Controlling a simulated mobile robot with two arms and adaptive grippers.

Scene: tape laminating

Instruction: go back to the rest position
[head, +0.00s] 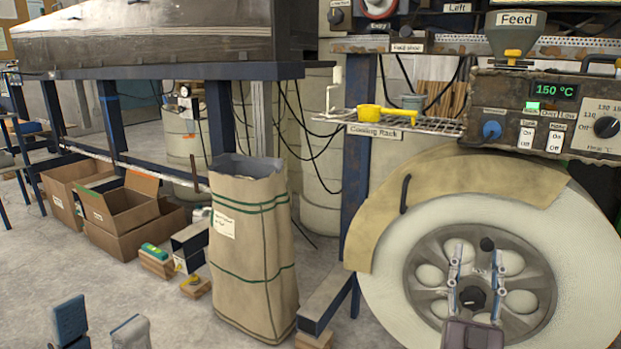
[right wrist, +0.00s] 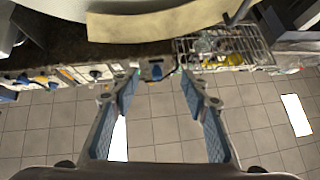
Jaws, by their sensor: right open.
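My right gripper (head: 475,262) stands upright in front of the big spoked wheel (head: 422,262) in the head view. Its two fingers are apart with nothing between them. In the right wrist view, the right gripper (right wrist: 158,90) is open and empty, with tiled floor between and beyond its fingers. My left gripper (head: 100,328) shows only by its blue-grey finger ends at the bottom left of the head view. They are apart, with bare floor between them. The rest of the left gripper is below the frame.
A tan cover (head: 460,185) curves over the wheel's top. A control panel (head: 530,115) is above it. The wire rack (head: 440,124) holds a yellow scoop (head: 385,113). A paper sack (head: 250,250) and open cartons (head: 120,210) stand left. The floor (head: 60,265) at lower left is clear.

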